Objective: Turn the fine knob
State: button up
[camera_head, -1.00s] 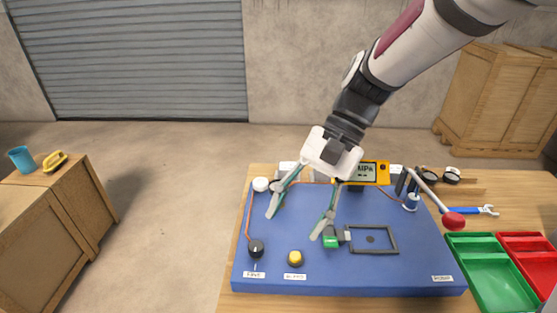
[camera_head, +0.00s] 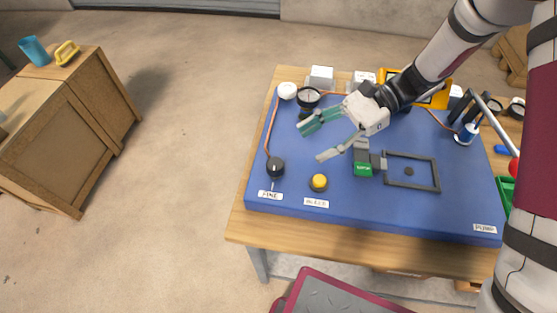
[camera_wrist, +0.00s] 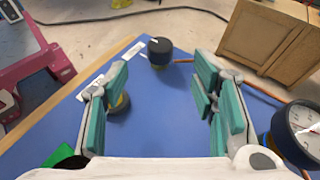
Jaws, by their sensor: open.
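The fine knob (camera_head: 275,168) is a small black knob at the front left of the blue board (camera_head: 330,195), behind a white label reading FINE (camera_head: 269,195). My gripper (camera_head: 313,142) is open and empty above the board, up and to the right of the knob, with its fingers pointing left. In the wrist view the knob (camera_wrist: 159,51) lies ahead, apart from my gripper (camera_wrist: 160,85), in the gap between the teal finger pads. A white mark shows on its top. Nothing hides it.
A yellow knob (camera_head: 319,182) stands right of the fine knob, partly behind a finger in the wrist view. A copper line (camera_head: 270,128) runs to the knob.

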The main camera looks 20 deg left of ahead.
aim_at(279, 163)
jog(key=x, duration=1)
jog(key=shift+s+a+f+p, duration=0.1)
jog(key=shift+p, duration=0.25)
jog(key=c, duration=1.2)
